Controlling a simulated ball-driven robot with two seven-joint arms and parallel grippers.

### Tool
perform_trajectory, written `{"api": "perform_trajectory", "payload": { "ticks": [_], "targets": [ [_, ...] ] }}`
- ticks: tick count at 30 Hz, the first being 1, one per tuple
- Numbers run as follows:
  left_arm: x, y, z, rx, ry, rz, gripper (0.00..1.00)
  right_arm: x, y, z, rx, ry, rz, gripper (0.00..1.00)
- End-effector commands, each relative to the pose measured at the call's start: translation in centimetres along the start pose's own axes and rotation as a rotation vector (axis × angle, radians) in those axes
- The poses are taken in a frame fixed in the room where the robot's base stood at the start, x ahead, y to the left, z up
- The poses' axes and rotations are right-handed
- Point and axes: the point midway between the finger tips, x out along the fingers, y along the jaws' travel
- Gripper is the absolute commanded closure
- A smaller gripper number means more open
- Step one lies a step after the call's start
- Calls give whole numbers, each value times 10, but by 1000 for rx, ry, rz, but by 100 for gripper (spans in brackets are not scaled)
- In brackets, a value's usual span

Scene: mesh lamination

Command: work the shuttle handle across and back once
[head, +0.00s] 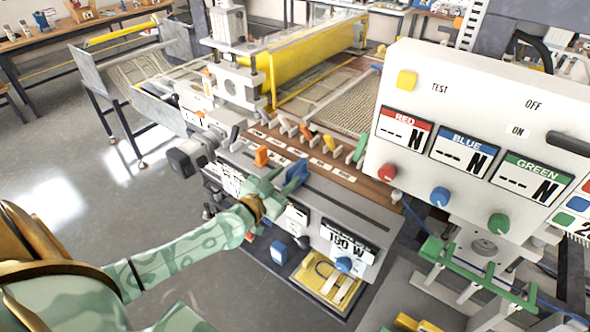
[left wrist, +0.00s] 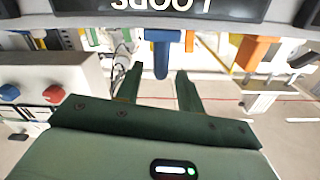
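A blue handle (head: 297,173) stands up from the front panel of the machine, and an orange handle (head: 261,156) stands to its left. No label marks which one is the shuttle handle. My left gripper (head: 275,183) is just in front of the blue handle. In the left wrist view its two green fingers (left wrist: 159,78) are apart with nothing clasped. The blue handle (left wrist: 161,52) shows at the gap between the fingertips; I cannot tell whether it touches them. The orange handle (left wrist: 254,52) is off to the right there. My right gripper is not in view.
A white control box (head: 480,150) with red, blue and green knobs stands to the right. A row of small coloured levers (head: 305,132) lies behind the handles. Open floor (head: 60,150) lies to the left.

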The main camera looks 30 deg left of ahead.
Motion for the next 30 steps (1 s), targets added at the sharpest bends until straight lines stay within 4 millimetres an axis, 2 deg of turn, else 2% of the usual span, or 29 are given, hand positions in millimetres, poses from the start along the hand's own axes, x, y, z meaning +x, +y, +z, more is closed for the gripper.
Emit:
{"api": "perform_trajectory", "payload": {
  "ticks": [1, 6, 10, 18, 19, 23, 30],
  "targets": [
    [12, 0, 1, 0, 2, -2, 62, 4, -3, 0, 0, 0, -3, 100],
    [37, 0, 1, 0, 1, -1, 62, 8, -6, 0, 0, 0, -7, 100],
    [45, 0, 1, 0, -1, 0, 62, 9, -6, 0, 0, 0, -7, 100],
    [47, 0, 0, 0, -1, 0, 62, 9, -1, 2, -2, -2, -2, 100],
    [47, 0, 0, 0, -1, 0, 65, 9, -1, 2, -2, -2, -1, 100],
    [47, 0, 0, 0, -1, -1, 100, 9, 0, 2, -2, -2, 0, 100],
    [47, 2, -1, 1, -1, -1, 100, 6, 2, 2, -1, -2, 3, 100]
  ]
}}
